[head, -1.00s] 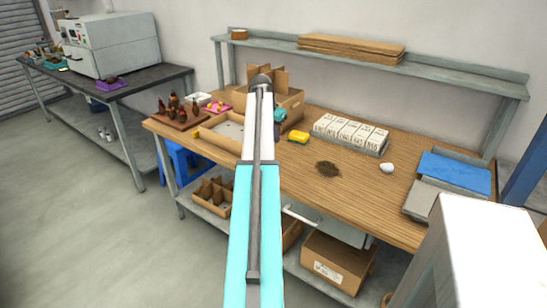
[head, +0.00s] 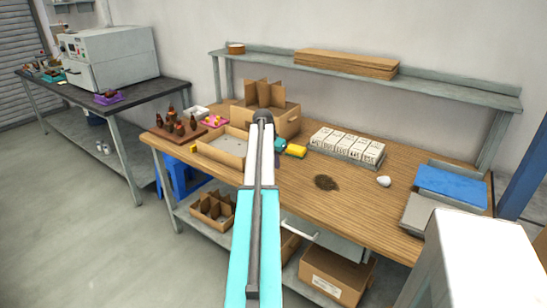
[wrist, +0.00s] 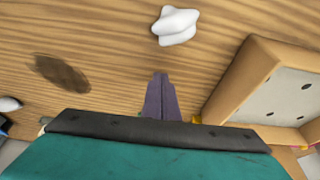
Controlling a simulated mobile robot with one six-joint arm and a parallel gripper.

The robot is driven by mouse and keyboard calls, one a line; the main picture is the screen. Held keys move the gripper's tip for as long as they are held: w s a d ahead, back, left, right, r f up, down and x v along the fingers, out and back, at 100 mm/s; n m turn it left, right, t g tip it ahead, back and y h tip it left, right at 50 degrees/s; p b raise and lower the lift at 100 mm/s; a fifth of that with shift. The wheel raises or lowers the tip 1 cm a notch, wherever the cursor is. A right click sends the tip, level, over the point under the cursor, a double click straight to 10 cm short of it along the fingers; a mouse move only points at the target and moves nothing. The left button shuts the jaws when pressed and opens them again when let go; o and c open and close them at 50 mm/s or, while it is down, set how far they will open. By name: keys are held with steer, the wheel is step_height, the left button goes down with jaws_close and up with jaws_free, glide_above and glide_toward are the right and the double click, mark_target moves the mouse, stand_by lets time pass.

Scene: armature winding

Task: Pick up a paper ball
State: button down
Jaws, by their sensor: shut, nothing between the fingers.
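A white, crumpled, knobby paper ball (wrist: 176,26) lies on the wooden bench top, near the top of the wrist view. My gripper (wrist: 161,76) shows there as two purple fingers pressed together, empty, with their tips pointing towards the ball and a gap between. In the head view that ball does not show; my arm covers part of the bench. Another small white lump (head: 384,181) lies on the right part of the bench.
A cardboard tray with a grey inside (wrist: 275,92) stands right of my fingers in the wrist view. A dark brown patch (head: 326,183) is on the bench. A row of white boxes (head: 346,145), a yellow block (head: 296,151) and a blue-topped tray (head: 452,183) stand around.

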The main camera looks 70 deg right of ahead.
step_height(320, 180, down, 2)
steer(key=shift+w+a+p, duration=0.2)
steer(key=shift+a+p, duration=0.1)
steer(key=shift+a, duration=0.5)
steer(key=shift+w+a+p, duration=0.2)
steer(key=shift+a+p, duration=0.1)
steer(key=shift+a, duration=0.5)
steer(key=shift+w+a, duration=0.25)
steer(key=shift+a, duration=0.7)
steer(key=shift+w+a, duration=0.25)
steer(key=shift+a, duration=0.75)
steer(key=shift+w+a, duration=0.25)
steer(key=shift+a, duration=0.7)
steer(key=shift+d, duration=0.15)
